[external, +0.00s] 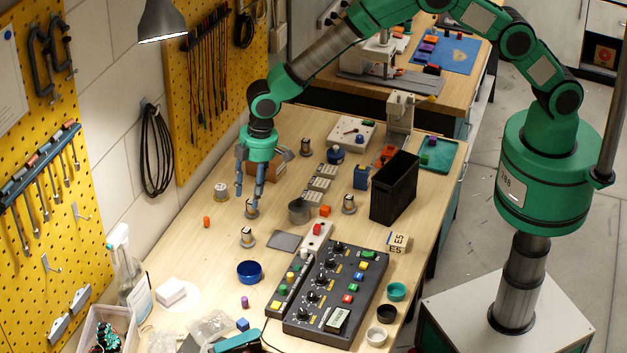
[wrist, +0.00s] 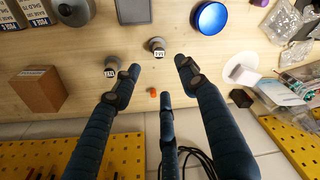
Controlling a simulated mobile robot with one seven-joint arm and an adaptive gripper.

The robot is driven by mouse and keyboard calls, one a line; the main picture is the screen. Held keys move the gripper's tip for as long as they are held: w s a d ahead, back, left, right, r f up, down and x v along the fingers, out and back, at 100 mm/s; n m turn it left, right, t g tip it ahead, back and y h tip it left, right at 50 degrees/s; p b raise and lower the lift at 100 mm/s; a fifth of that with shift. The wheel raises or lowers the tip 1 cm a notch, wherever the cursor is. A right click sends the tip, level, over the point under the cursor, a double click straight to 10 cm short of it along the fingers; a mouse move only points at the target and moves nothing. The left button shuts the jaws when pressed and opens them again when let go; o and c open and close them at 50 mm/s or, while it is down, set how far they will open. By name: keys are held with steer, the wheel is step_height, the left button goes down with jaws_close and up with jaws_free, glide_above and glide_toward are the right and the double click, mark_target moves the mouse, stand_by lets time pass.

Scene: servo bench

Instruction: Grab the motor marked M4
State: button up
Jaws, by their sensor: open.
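Several small motors with dark tops and white label bands stand upright on the wooden bench. In the external view, one motor (external: 251,209) is right by my fingertips and another motor (external: 246,237) stands nearer the camera. Others are a motor (external: 221,192) to the left, a motor (external: 305,147) farther back and a motor (external: 348,204) to the right. My gripper (external: 249,199) points down, open and empty. In the wrist view, my gripper (wrist: 157,76) has spread fingers; one motor (wrist: 157,46) lies ahead between them, another (wrist: 112,65) beside the left fingertip. I cannot read which label is M4.
A small orange piece (wrist: 153,92) lies near the wall side. A brown box (wrist: 39,90) stands close behind my gripper. A blue dish (external: 249,272), a grey pot (external: 299,211), a control panel (external: 331,300) and a black bin (external: 394,188) occupy the bench.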

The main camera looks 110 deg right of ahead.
mark_target(247, 229)
steer(key=shift+w+d+f, duration=0.15)
steer(key=shift+w+f, duration=0.05)
steer(key=shift+f, duration=0.25)
steer(key=shift+f, duration=0.15)
steer(key=shift+w+f+p, duration=0.15)
steer(key=shift+w+f, duration=0.05)
steer(key=shift+f, duration=1.15)
steer(key=shift+w+f+p, duration=0.15)
steer(key=shift+w+f, duration=0.05)
steer(key=shift+f, duration=1.15)
steer(key=shift+w+f+p, duration=0.15)
steer(key=shift+w+f, duration=0.05)
steer(key=shift+f, duration=1.15)
steer(key=shift+f, duration=0.1)
steer(key=shift+w+d+f+p, duration=0.1)
steer(key=shift+w+f+p, duration=0.15)
steer(key=shift+f, duration=1)
steer(key=shift+w+f+p, duration=0.1)
steer(key=shift+f+p, duration=0.15)
steer(key=shift+f, duration=1)
jaws_close()
